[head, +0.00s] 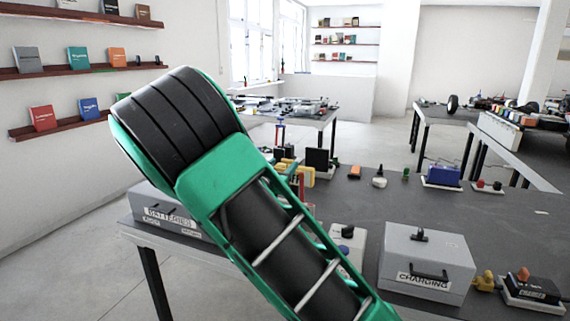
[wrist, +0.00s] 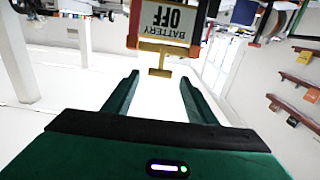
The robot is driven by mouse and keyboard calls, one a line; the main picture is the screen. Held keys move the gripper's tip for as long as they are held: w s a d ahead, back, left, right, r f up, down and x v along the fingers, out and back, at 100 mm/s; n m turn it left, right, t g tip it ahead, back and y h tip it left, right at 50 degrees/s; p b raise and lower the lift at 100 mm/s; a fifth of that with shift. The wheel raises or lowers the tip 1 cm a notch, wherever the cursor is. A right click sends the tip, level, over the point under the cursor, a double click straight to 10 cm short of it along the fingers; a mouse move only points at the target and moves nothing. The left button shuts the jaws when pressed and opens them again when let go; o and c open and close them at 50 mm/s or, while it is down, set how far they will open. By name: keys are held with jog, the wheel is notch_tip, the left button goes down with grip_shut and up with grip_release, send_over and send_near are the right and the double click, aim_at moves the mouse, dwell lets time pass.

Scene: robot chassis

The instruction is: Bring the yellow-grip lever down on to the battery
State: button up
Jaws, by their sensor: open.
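In the wrist view, my gripper (wrist: 160,80) is open, with its two green fingers apart and nothing between them. A yellow T-shaped grip (wrist: 160,71) hangs in the picture just beyond the fingertips, roughly centred in the gap. It appears apart from both fingers. Behind it is a yellow-edged sign (wrist: 166,22) reading "BATTERY OFF", upside down in this view. In the head view, my green and black arm covers the middle, and my gripper is hidden. Yellow and red parts (head: 306,173) show just past the arm. I cannot identify the battery under the lever.
A grey "CHARGING" box (head: 427,262) and a grey "BATTERIES" box (head: 165,212) stand on the dark table (head: 500,225). A blue block on a white tray (head: 443,175) and several small parts are further back. Shelves (head: 75,70) line the left wall.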

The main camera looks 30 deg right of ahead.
aim_at(286, 161)
jog(key=shift+x, duration=2.55)
jog(key=shift+a, duration=0.1)
grip_shut()
